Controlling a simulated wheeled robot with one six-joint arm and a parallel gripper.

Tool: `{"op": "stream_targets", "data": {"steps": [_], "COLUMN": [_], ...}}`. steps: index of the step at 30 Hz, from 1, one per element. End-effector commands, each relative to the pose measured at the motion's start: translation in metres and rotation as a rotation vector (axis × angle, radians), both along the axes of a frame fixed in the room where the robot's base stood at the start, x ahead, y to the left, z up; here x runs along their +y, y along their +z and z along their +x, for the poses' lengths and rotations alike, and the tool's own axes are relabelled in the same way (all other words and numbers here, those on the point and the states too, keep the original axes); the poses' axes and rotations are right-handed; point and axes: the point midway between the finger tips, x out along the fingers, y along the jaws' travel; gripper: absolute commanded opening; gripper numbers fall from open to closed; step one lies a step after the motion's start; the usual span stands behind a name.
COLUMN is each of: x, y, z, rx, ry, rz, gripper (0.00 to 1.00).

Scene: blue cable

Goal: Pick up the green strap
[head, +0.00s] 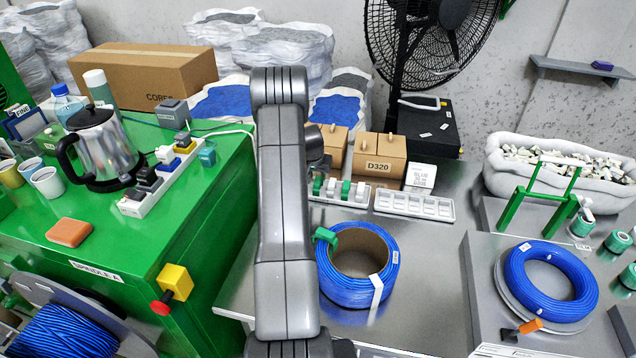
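Several green pieces could be the strap, and I cannot tell for certain which one is. A short green piece (325,235) lies at the upper left rim of the blue cable coil (346,290) on the grey table. Green and white pieces (345,190) stand in a white slotted tray (326,197) behind that coil. Green rolls (617,242) sit at the right edge. My arm rises through the middle of the view. A dark part of my wrist shows at its right side near the top; my gripper's fingers are hidden behind the arm.
A second blue coil (550,283) lies on a grey plate at right, near a green frame (540,192). An empty slotted tray (413,205) and a D320 box (378,160) stand behind. A green bench (150,240) with a kettle (103,150) is at left.

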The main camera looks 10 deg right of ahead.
Motion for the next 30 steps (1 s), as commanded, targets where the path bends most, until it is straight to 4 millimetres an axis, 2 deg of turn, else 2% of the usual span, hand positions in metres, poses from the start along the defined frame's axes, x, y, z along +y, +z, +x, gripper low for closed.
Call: {"op": "stream_targets", "data": {"steps": [10, 21, 30], "x": [-0.003, -0.007, -0.007], "y": [-0.019, -0.056, -0.060], "z": [0.006, 0.018, 0.020], "rx": [0.002, 0.001, 0.000], "ry": [0.000, 0.000, 0.000], "rz": [0.000, 0.000, 0.001], "gripper": [0.33, 0.33, 0.33]}}
